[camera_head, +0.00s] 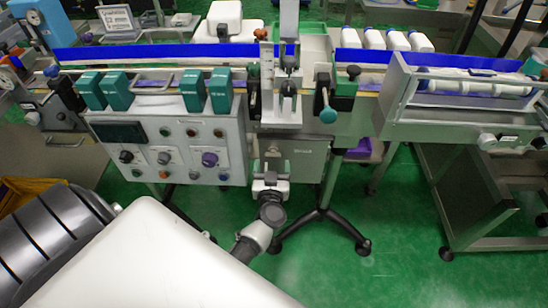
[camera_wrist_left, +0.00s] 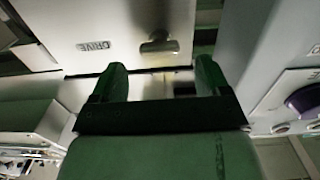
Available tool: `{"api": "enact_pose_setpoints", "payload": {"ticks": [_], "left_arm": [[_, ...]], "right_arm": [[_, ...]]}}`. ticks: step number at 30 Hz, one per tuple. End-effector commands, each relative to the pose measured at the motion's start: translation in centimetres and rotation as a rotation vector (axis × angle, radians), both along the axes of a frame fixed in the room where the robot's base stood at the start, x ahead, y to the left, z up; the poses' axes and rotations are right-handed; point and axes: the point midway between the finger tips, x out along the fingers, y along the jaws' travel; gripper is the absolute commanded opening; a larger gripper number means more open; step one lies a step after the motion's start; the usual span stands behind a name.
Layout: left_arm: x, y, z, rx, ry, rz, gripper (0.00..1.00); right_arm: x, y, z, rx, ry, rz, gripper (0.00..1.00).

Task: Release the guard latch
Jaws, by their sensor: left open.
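A grey box with a small label (camera_head: 310,150) sits below the conveyor in the head view. In the left wrist view it is a pale panel (camera_wrist_left: 90,20) marked "DRIVE", with a small metal latch-like knob (camera_wrist_left: 158,43) near its edge. I cannot tell for sure that this knob is the guard latch. My left gripper (camera_head: 271,174) is at the front of this box. In the left wrist view its two green fingers (camera_wrist_left: 160,75) are apart, with nothing between them; the knob shows beyond the fingertips, apart from them. My right gripper is in neither view.
A control box (camera_head: 180,175) with knobs and buttons stands left of my left gripper; it also shows at the right of the left wrist view. A teal-ended lever (camera_head: 328,115) is above right. A stand's black feet (camera_head: 362,247) rest on the green floor.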

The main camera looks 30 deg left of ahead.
Motion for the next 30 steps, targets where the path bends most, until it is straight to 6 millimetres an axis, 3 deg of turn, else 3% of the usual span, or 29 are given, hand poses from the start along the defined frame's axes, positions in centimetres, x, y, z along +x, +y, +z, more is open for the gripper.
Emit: {"api": "enact_pose_setpoints", "payload": {"ticks": [7,19,28,30], "left_arm": [[2.9,1.8,-0.1,0.001,-0.001,0.001,0.77],[3.4,2.1,0.0,-0.001,0.001,0.0,0.75],[3.4,2.1,0.0,-0.001,0.001,0.0,0.29],[3.4,2.1,0.0,-0.001,0.001,0.0,0.27]], "right_arm": [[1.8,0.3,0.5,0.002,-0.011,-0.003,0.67],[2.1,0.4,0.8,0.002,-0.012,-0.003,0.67],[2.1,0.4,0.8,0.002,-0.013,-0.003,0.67],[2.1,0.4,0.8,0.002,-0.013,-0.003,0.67]]}}
